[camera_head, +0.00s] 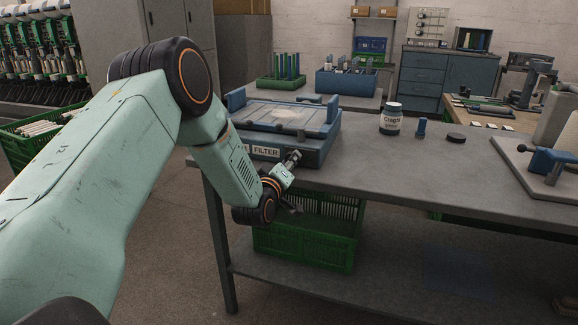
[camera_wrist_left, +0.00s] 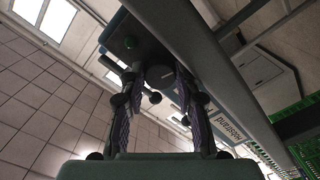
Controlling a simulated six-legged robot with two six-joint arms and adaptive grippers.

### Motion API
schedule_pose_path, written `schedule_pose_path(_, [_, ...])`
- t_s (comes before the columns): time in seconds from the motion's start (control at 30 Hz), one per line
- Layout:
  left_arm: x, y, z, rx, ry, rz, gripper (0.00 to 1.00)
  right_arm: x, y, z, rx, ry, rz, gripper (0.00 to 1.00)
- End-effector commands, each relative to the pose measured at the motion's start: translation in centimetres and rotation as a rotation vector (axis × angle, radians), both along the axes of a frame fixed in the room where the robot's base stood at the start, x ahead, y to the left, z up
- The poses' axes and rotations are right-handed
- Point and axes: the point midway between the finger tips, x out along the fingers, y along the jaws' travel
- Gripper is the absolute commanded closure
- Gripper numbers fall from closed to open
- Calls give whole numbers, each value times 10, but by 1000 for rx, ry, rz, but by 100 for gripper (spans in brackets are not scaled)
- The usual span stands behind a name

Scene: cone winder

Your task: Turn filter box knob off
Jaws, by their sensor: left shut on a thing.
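The blue filter box (camera_head: 322,150) with a FILTER label stands at the left front of the grey workbench, a pale pad in its top. My left gripper (camera_head: 295,157) reaches its front face, just right of the label. The knob is hidden behind the gripper in the head view. In the left wrist view, the dark round knob (camera_wrist_left: 161,74) sits on the box face between the two fingers of my left gripper (camera_wrist_left: 156,88), which is shut on it. My right gripper is not in view.
A white jar (camera_head: 391,120), a blue spool (camera_head: 421,127) and a black disc (camera_head: 456,138) stand on the bench (camera_head: 400,165) right of the box. A green crate (camera_head: 305,240) sits below the bench edge, under my wrist. The bench front centre is clear.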

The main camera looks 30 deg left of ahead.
Motion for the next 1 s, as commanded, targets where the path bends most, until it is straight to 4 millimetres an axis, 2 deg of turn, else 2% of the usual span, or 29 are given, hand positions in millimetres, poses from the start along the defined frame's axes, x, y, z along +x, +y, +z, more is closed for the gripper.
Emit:
schedule_pose_path(0.33, [0,1,1,-138,-37,2,100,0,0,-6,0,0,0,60])
schedule_pose_path(0.9, [0,1,1,-165,-42,3,100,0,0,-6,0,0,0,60])
schedule_pose_path(0.93, [0,1,1,-165,-42,3,67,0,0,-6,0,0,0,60])
schedule_pose_path(1.0, [0,1,1,-165,-42,3,61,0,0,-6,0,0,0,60])
